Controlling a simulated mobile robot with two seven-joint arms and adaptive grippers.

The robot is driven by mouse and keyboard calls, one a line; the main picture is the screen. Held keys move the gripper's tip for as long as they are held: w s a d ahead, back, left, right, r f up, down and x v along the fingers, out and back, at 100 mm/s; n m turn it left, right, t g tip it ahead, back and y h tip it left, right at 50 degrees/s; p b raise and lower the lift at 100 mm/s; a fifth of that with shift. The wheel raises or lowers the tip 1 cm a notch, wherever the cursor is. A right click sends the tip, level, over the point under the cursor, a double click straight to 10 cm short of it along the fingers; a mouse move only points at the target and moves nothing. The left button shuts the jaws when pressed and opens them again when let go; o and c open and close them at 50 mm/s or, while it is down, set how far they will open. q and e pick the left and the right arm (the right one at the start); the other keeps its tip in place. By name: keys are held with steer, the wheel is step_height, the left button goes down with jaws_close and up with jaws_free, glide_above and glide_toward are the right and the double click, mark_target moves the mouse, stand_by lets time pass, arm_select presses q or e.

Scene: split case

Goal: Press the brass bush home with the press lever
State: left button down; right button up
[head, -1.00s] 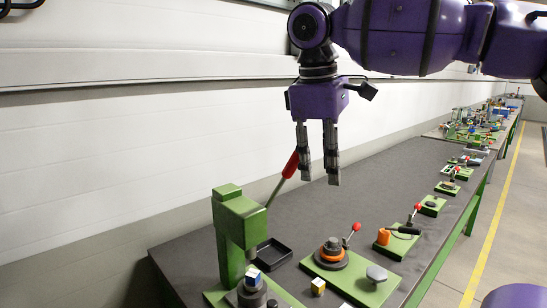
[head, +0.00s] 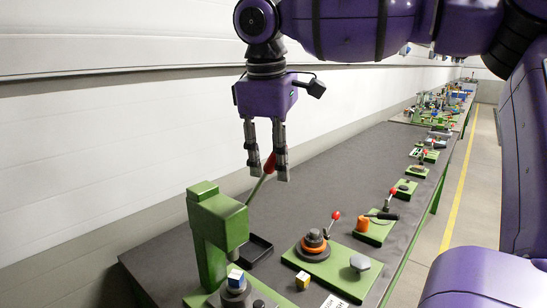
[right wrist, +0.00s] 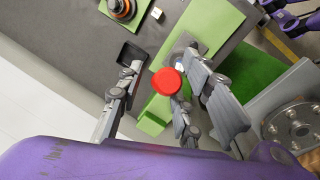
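The green press (head: 216,232) stands at the near left of the bench in the head view. Its lever slants up to the right and ends in a red grip (head: 269,164). My right gripper (head: 267,176) points down at this grip, its fingers apart. In the right wrist view the red grip (right wrist: 167,82) shows between the spread fingers, with no clear contact. A small white, blue and yellow block (head: 235,278) sits on a grey round seat (head: 235,295) below the press head. I cannot make out the brass bush.
A black tray (head: 258,248) lies right of the press. A similar small block (head: 303,280) and a green plate with an orange-ringed part (head: 314,246) stand further right. More green fixtures line the bench's right edge. The bench middle (head: 330,170) is clear.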

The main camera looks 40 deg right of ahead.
jaws_close()
stand_by(0.5)
